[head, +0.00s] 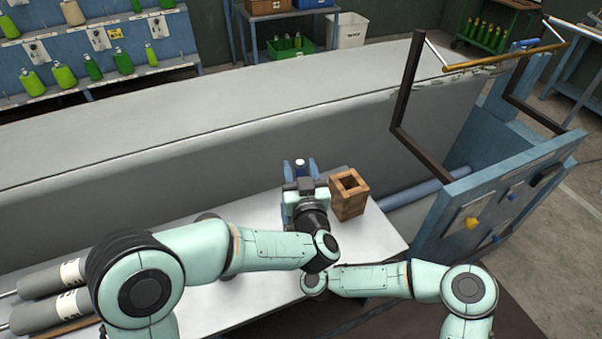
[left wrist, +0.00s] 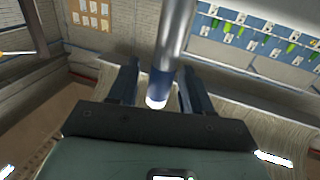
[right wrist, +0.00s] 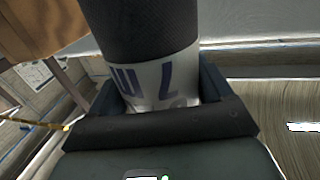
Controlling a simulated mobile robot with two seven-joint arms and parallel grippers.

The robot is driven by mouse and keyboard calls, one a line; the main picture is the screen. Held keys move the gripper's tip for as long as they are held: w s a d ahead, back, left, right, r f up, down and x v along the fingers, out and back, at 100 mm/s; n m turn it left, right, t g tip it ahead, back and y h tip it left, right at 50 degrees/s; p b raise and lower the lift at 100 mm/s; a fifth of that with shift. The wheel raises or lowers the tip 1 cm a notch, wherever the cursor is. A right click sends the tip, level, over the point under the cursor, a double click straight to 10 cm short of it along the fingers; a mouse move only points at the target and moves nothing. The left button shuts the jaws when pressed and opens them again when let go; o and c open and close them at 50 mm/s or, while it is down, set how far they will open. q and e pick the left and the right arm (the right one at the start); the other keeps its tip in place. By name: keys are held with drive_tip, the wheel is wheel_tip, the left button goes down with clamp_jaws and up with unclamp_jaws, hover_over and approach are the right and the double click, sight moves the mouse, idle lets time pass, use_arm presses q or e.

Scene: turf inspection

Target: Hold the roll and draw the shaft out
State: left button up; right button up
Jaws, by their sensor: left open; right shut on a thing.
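A bright metal shaft (left wrist: 176,45) with a blue band and white end runs between the fingers of my left gripper (left wrist: 155,90). The fingers are open, with gaps visible on both sides. In the head view the left gripper (head: 300,170) is above the white table, with the shaft's pale end (head: 300,163) between its blue fingers. My right gripper (right wrist: 160,90) is shut on a dark roll (right wrist: 140,28) at its white band with purple lettering (right wrist: 160,80). In the head view the right gripper and held roll are largely hidden behind my left arm.
A wooden block (head: 349,206) with a square opening stands just right of the left gripper on the white table (head: 385,238). Grey rolls (head: 45,313) lie at lower left. A long grey wall (head: 240,135) runs behind; a blue frame (head: 500,190) stands right.

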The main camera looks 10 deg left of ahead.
use_arm(q)
drive_tip(key=shift+c, duration=0.3)
clamp_jaws()
drive_tip(key=c, duration=0.6)
unclamp_jaws()
clamp_jaws()
wheel_tip(320, 180, up, 26)
idle(1.8)
use_arm(e)
drive_tip(key=o, duration=1.5)
use_arm(q)
drive_tip(key=shift+r, duration=0.1)
